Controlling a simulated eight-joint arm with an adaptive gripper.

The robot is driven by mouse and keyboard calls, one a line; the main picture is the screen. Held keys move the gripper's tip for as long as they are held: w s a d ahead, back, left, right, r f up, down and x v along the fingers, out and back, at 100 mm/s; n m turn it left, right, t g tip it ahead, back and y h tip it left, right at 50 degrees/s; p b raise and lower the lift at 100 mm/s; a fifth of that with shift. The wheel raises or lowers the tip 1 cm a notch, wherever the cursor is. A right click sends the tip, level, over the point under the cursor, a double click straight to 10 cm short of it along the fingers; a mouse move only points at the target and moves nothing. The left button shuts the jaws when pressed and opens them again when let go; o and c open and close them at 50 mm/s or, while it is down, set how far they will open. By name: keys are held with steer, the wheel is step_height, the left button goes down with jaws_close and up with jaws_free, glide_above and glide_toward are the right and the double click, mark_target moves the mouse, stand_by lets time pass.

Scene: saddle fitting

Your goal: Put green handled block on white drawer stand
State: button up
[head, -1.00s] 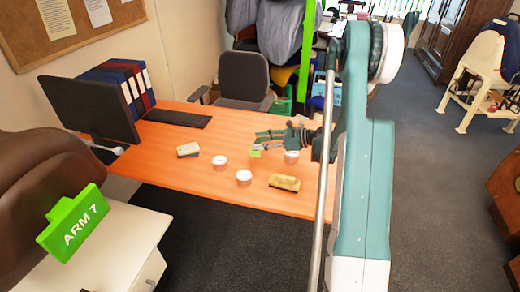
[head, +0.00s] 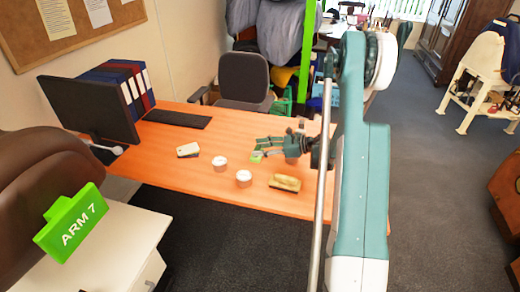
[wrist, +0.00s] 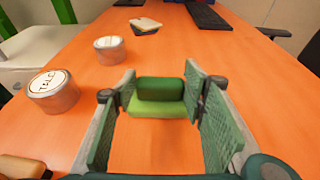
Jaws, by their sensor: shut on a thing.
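The green handled block (wrist: 157,104) has a dark green grip on a lighter green base. It sits between the two padded fingers of my gripper (wrist: 162,84) in the wrist view, and the gripper is shut on it. In the head view my gripper (head: 262,146) is low over the orange desk, with the small light green block (head: 256,157) at its tips. I cannot tell whether the block touches the desk. The white drawer stand (head: 100,240) is at the lower left in the head view, and a white unit (wrist: 22,50) shows at the upper left in the wrist view.
On the desk (head: 215,130) are white-topped tins (head: 243,177), a yellowish-handled block (head: 284,183), a pale block (head: 188,150), a keyboard (head: 177,119) and a monitor (head: 88,105).

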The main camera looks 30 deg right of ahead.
steer(key=shift+f, duration=0.15)
steer(key=o, duration=1)
steer(key=shift+s+d+r, duration=0.1)
steer(key=shift+d+r, duration=0.05)
steer(key=shift+r, duration=0.1)
steer(key=p+v, duration=0.2)
steer(key=v, duration=0.9)
steer(key=shift+s+d+r, duration=0.15)
steer(key=shift+s+d, duration=0.05)
steer(key=shift+s, duration=0.05)
steer(key=shift+w+r, duration=0.1)
